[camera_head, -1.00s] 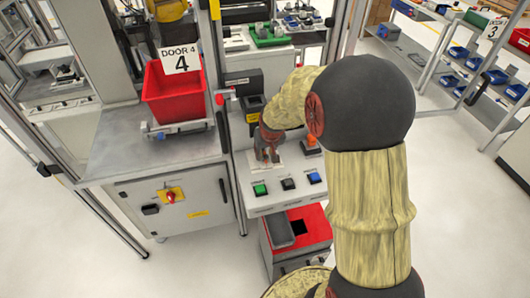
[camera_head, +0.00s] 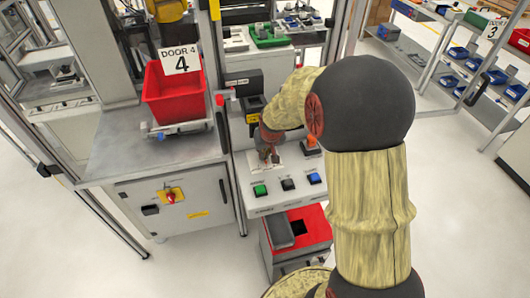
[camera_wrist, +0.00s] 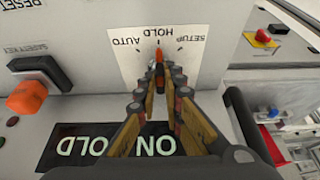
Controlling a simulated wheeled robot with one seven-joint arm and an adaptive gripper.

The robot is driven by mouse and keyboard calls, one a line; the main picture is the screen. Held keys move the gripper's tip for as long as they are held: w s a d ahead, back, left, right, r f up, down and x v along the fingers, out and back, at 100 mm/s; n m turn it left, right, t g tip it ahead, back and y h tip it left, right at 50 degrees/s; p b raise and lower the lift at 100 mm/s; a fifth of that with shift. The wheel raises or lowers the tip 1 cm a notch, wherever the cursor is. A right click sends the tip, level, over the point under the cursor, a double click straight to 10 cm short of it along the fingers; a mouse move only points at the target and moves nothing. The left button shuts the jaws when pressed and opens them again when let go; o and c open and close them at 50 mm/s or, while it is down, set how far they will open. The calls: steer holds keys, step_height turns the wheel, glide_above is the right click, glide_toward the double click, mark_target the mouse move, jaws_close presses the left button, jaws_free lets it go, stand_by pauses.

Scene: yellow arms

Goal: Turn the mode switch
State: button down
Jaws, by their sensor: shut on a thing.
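The mode switch (camera_wrist: 158,56) shows in the wrist view as a small dark knob with an orange tip. It sits on a white plate (camera_wrist: 205,62) marked AUTO, HOLD and SETUP, which reads upside down here. The orange tip points toward the middle mark, HOLD. My gripper (camera_wrist: 163,78) is shut on the knob, and its fingers hide much of it. In the head view, my gripper (camera_head: 268,154) is down at the sloped panel (camera_head: 262,203), and the switch itself is hidden.
Green (camera_head: 260,190), black (camera_head: 288,184) and blue (camera_head: 314,178) buttons line the panel's front. An orange knob (camera_wrist: 28,97) stands near the plate. A cabinet with a red bin (camera_head: 172,95) stands left, and a red-topped box (camera_head: 308,228) below.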

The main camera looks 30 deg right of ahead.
steer(key=shift+a+m, duration=0.1)
steer(key=shift+m, duration=0.3)
steer(key=shift+w+f+m+h+b, duration=0.1)
steer(key=shift+m+h+b, duration=0.3)
steer(key=shift+m+b, duration=0.25)
steer(key=m+b, duration=0.1)
steer(key=b, duration=0.2)
steer(key=m+h+b, duration=0.1)
steer(key=b, duration=0.1)
steer(key=shift+w+a+f+m+g, duration=0.15)
steer(key=shift+a+f+m+g, duration=0.1)
steer(key=shift+m+g, duration=0.1)
steer(key=m+b, duration=0.2)
steer(key=m+g+h+b, duration=0.1)
steer(key=m+b, duration=0.1)
steer(key=shift+w+a+r, duration=0.1)
steer(key=shift+w+r, duration=0.05)
steer(key=shift+r, duration=0.15)
steer(key=shift+g, duration=0.25)
steer(key=c, duration=1.9)
jaws_free()
